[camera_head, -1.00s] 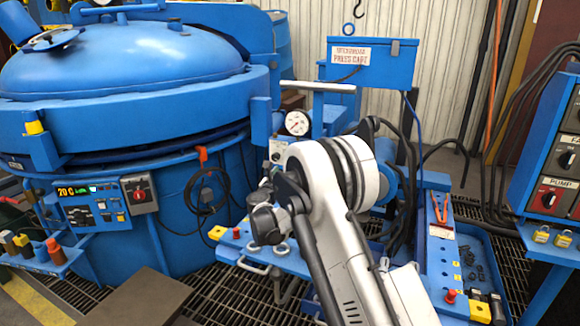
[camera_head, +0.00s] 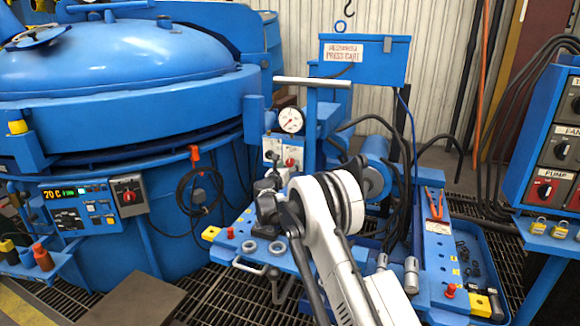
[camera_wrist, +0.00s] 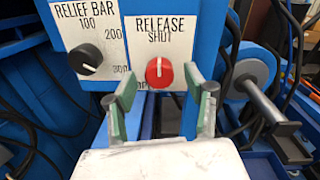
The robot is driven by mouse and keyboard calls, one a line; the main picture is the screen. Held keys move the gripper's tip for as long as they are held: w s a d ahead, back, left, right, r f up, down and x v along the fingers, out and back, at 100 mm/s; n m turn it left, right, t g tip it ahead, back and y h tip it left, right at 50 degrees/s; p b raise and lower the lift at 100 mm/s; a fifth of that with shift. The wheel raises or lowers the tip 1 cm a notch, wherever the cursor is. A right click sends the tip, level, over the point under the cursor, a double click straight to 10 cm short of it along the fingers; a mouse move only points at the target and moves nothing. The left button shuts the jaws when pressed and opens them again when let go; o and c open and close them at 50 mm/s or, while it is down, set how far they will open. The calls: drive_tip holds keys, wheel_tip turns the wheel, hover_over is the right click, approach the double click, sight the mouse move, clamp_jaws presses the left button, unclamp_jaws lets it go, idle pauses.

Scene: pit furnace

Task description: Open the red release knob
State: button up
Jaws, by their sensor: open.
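The red release knob (camera_wrist: 159,72) is on a white panel labelled "RELEASE SHUT" in the wrist view, with its white pointer line upright toward "SHUT". In the head view the knob (camera_head: 290,162) shows small below the pressure gauge. My gripper (camera_wrist: 160,84) is open and empty, its green-padded fingers at the left and right below the knob in the picture, apart from it. In the head view my gripper (camera_head: 268,184) is partly hidden by my arm, in front of the panel.
A black relief knob (camera_wrist: 86,58) sits left of the red one. A pressure gauge (camera_head: 291,120) is above the panel. A push handle (camera_head: 312,83) crosses above the cart. Black hoses hang nearby.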

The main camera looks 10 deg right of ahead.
drive_tip(key=shift+x, duration=1.3)
drive_tip(key=shift+c, duration=0.3)
drive_tip(key=c, duration=1.2)
drive_tip(key=shift+o, duration=0.2)
